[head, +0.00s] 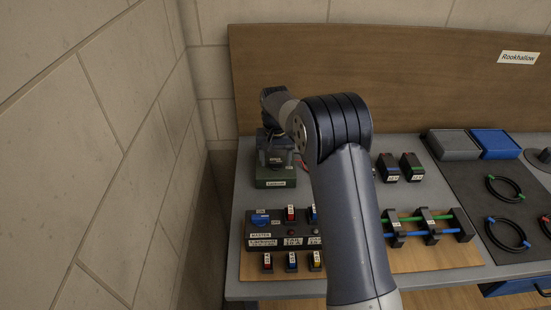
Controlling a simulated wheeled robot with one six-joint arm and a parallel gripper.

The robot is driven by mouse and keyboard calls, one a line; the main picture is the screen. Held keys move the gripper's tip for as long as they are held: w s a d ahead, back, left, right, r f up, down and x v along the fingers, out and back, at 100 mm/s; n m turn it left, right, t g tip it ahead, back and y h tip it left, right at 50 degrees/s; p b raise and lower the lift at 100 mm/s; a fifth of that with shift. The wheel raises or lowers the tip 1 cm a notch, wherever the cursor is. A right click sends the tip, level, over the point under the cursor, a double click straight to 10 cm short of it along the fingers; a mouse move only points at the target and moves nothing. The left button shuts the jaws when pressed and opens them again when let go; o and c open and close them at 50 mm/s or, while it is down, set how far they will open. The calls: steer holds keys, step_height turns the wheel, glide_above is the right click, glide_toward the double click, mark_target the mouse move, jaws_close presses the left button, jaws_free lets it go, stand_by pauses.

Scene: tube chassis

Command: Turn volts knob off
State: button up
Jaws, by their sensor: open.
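My gripper (272,140) is at the far left of the bench, just above or in front of a dark green box (275,180) with a small pale label. It is open, but its fingertips are small and dark, and I cannot tell whether they touch the box. I cannot make out a knob marked volts; it may be on the box face, hidden behind my gripper. A round blue knob (262,219) is on the black control panel (285,229) in front, above a label that seems to read MASTER.
The panel has several coloured switches. My arm covers the bench middle. Two small dark blocks (400,168), a rack with green and blue rods (425,228), black rings (507,234) and grey and blue trays (495,144) lie right. A stone wall is close on the left.

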mark_target(276, 161)
step_height(276, 161, up, 11)
steer(key=b, duration=0.1)
stand_by(0.5)
steer(key=shift+f, duration=0.2)
step_height(276, 161, down, 11)
steer(key=shift+r+p, duration=0.1)
steer(key=shift+p, duration=0.45)
steer(key=shift+r, duration=0.1)
